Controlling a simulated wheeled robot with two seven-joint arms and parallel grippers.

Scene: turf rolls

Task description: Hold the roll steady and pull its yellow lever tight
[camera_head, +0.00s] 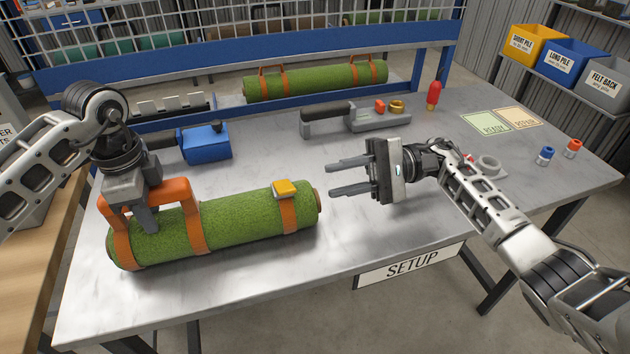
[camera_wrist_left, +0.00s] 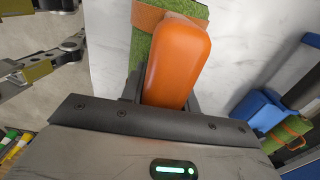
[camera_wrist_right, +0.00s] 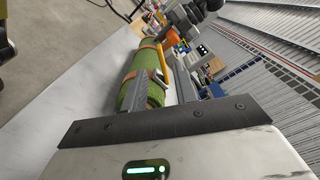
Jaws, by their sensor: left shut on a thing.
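The green turf roll (camera_head: 235,221) lies on its side on the metal table, with orange straps around it and an orange handle on its left part. The yellow lever (camera_head: 285,187) sits on top of the strap near its right end. My left gripper (camera_head: 148,222) is shut on the orange handle (camera_head: 175,190); the handle fills the left wrist view (camera_wrist_left: 178,62) between the fingers. My right gripper (camera_head: 335,176) is open and empty, to the right of the roll's end and apart from it. The right wrist view shows the roll (camera_wrist_right: 146,80) beyond its open fingers.
A blue tool (camera_head: 205,143) lies behind the roll. A second roll (camera_head: 315,80) rests behind the blue rail. The table front by the SETUP sign (camera_head: 410,266) is clear.

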